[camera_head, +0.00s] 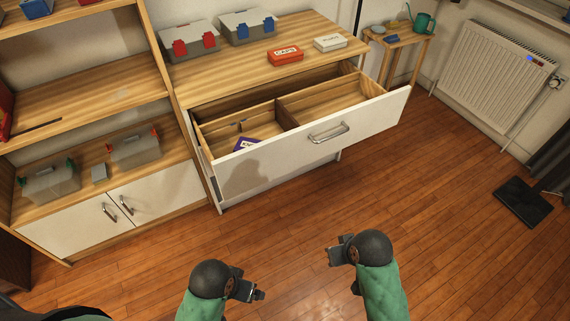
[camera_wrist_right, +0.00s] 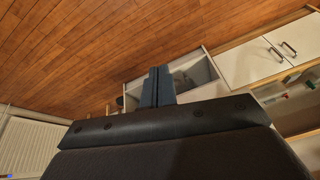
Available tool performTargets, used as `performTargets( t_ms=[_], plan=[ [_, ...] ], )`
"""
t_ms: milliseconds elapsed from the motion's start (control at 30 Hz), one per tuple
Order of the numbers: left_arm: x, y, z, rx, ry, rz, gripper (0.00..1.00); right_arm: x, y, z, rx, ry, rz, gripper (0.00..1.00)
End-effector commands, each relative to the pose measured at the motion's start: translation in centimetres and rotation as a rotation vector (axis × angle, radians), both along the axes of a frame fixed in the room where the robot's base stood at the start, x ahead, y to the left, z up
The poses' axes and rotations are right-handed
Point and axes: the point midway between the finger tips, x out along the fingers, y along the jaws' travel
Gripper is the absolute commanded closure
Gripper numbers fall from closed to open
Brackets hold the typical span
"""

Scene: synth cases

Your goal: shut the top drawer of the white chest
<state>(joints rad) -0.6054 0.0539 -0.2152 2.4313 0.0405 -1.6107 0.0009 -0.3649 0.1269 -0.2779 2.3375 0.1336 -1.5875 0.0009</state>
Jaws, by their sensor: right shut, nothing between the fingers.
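The white chest (camera_head: 265,187) has a wooden top and stands in the middle of the head view. Its top drawer (camera_head: 375,114) is pulled well out. The drawer has a white front with a metal bar handle (camera_head: 328,133) and wooden dividers inside. A purple box (camera_head: 246,144) lies in its left part. My right gripper (camera_head: 331,257) is in front of the drawer, lower in the picture and apart from it. Its fingers (camera_wrist_right: 157,87) are shut and empty in the right wrist view. My left gripper (camera_head: 259,295) is also apart from the drawer; its finger gap is unclear.
Two lidded cases, red-latched (camera_head: 190,40) and blue-latched (camera_head: 248,26), and a red box (camera_head: 285,54) and white box (camera_head: 330,42) stand on the chest top. A shelf unit (camera_head: 85,90) adjoins at left. A radiator (camera_head: 495,75) is at right. The floor before the drawer is clear.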

Motion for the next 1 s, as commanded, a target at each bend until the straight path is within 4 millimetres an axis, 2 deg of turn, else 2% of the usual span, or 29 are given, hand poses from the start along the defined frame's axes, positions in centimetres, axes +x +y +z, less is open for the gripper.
performTargets(
  t_ms=[167, 333, 500, 600, 767, 1000],
  plan=[
    [0.0, -0.1, -0.1, -0.001, 0.0, -0.002, 0.1, 3.4, 3.6, -1.3, 0.132, -0.04, 0.063, 1.0],
    [0.0, -0.2, -0.3, -0.003, 0.0, -0.003, 0.1, 6.4, 7.7, -2.1, 0.334, -0.085, 0.069, 1.0],
    [0.0, -0.3, -0.4, -0.005, -0.001, -0.004, 0.1, 9.0, 11.6, -2.5, 0.608, -0.113, -0.011, 1.0],
    [0.1, -0.3, -0.4, -0.007, -0.004, -0.004, 0.1, 10.2, 13.1, -2.7, 0.784, -0.114, -0.108, 1.0],
    [0.2, -0.4, -0.4, -0.01, -0.009, -0.004, 0.1, 12.3, 13.9, -2.5, 1.053, -0.115, -0.318, 1.0],
    [0.3, -0.5, -0.4, -0.014, -0.015, -0.002, 0.1, 16.1, 11.5, -0.5, 1.376, -0.159, -0.646, 1.0]
  ],
)
